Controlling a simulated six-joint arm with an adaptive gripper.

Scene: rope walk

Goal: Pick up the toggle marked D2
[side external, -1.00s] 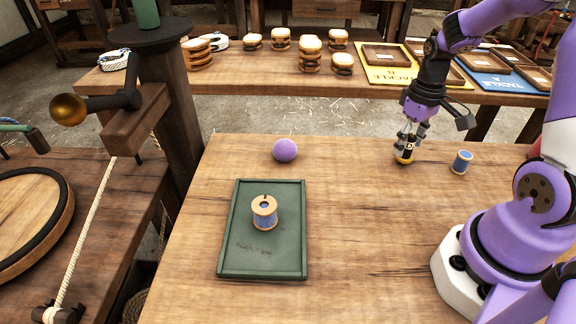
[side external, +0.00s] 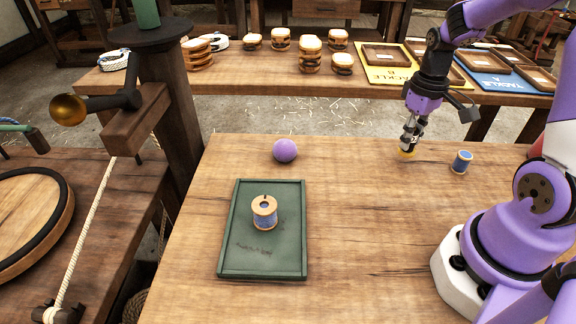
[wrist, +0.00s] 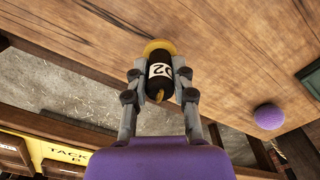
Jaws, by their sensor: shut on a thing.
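The toggle (wrist: 160,71) is a dark barrel with a yellow end and a white label; the label reads D2, turned in the wrist view. My gripper (wrist: 161,82) is shut on it, one finger on each side. In the side external view my gripper (side external: 410,140) is at the far right of the near table, tilted. The toggle's yellow end (side external: 406,154) shows below the fingers, at or slightly above the wood; I cannot tell if it touches. Most of the toggle is hidden by the fingers there.
A blue thread spool (side external: 461,162) stands just right of the toggle. A purple ball (side external: 285,151) lies to the left. A green tray (side external: 232,262) holds another spool (side external: 264,212). The middle of the table is clear. The back bench carries stacked blocks and tackle trays.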

